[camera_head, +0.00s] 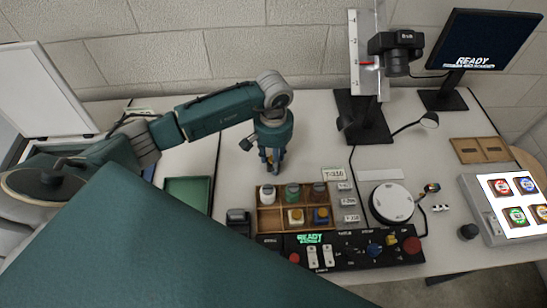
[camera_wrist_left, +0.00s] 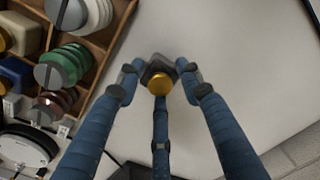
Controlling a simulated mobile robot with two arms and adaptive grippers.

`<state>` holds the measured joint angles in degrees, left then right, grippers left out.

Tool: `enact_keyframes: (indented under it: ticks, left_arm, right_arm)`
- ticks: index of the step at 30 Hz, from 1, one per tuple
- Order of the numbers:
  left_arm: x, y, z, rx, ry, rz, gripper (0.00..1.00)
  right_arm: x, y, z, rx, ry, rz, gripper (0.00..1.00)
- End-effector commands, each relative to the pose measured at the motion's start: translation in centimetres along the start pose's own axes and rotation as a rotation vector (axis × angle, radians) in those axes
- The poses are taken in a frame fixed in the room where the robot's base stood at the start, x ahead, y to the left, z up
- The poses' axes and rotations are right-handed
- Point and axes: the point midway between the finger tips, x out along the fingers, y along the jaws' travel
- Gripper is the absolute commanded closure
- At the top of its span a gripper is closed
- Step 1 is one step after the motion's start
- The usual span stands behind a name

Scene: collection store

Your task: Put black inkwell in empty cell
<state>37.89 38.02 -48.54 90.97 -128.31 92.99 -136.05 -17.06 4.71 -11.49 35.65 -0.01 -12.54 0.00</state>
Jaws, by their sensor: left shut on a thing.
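My left gripper (camera_head: 271,166) points down over the table behind the wooden rack. In the left wrist view its fingers (camera_wrist_left: 160,78) are shut on a black inkwell (camera_wrist_left: 152,66) with a brass-coloured cap; fingers hide part of it. The wooden rack (camera_head: 258,208) has two rows of cells. The back row holds a white-, a green- and a brown-topped jar. The front row holds two square, yellow-capped inkwells, one pale and one blue. The front left cell (camera_head: 269,220) looks empty. My right gripper is not in view.
A black control panel (camera_head: 345,251) lies in front of the rack. A green tray (camera_head: 188,193) is at left, with a small dark device (camera_head: 238,222) between. A round white plate (camera_head: 392,203) and small label cards (camera_head: 349,202) are at right. The table behind the rack is clear.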

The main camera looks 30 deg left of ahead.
Motion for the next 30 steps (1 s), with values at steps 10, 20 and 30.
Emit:
enact_keyframes:
  ticks: [10, 20, 30]
  left_arm:
    - [0.6, 0.0, -0.1, 0.000, 0.002, 0.000, 1.00]
    - [0.7, 0.0, 0.0, 0.000, 0.001, 0.000, 0.45]
    - [-0.9, 0.0, -0.3, 0.002, 0.008, 0.001, 0.45]
  right_arm:
    - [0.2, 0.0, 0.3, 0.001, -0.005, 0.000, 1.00]
    - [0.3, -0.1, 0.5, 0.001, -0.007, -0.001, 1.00]
    - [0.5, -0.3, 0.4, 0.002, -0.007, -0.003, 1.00]
